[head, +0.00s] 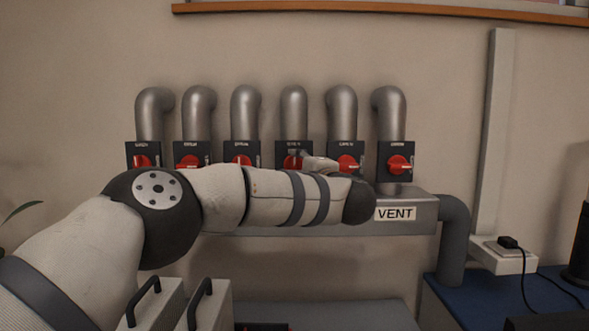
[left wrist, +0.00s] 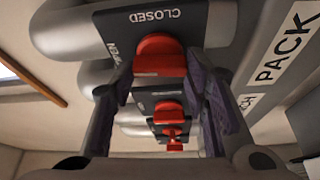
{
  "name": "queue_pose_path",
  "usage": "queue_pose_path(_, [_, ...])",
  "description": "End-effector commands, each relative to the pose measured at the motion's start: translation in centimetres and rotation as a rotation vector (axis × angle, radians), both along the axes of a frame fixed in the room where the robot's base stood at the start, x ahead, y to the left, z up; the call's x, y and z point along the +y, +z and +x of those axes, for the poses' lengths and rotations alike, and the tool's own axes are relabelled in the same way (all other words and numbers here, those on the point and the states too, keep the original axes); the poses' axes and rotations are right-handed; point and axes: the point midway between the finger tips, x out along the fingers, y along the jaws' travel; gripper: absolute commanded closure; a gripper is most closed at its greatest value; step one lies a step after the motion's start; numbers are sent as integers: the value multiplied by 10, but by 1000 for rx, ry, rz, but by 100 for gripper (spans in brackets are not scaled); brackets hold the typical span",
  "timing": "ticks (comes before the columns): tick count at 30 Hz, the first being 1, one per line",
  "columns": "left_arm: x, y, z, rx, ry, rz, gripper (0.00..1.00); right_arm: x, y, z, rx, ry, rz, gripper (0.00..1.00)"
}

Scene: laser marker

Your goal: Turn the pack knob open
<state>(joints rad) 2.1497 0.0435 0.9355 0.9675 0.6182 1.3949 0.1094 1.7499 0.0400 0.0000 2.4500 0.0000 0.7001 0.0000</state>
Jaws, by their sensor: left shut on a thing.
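A row of red knobs on black plates sits below grey pipes on the wall. In the left wrist view, a red knob (left wrist: 160,55) stands between the two fingers of my left gripper (left wrist: 160,78), which is shut on it. Its plate (left wrist: 115,25) carries the upside-down word CLOSED, and a PACK label (left wrist: 285,55) shows beside it. In the head view my left arm reaches across to the fourth knob (head: 291,161), with the gripper (head: 303,155) at it, partly hidden by my wrist. My right gripper is in neither view.
Other red knobs flank it, such as the fifth (head: 347,163) and sixth (head: 398,164). A grey duct (head: 425,209) with a VENT label (head: 395,213) runs below. A blue surface (head: 470,300) with a socket box (head: 505,259) lies at right.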

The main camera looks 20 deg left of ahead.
Motion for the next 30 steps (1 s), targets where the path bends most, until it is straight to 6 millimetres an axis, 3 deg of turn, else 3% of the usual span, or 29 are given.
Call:
queue_pose_path(9, [-1,0,0,-30,-5,-107,86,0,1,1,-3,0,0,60])
queue_pose_path(26, [-2,1,0,-37,-5,-131,86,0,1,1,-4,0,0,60])
queue_pose_path(27, [-2,1,0,-37,-5,-131,52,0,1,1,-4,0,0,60])
queue_pose_path(29, [-1,1,0,-37,-5,-131,38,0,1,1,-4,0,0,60])
queue_pose_path(30, [-1,1,0,-38,-4,-131,38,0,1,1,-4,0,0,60])
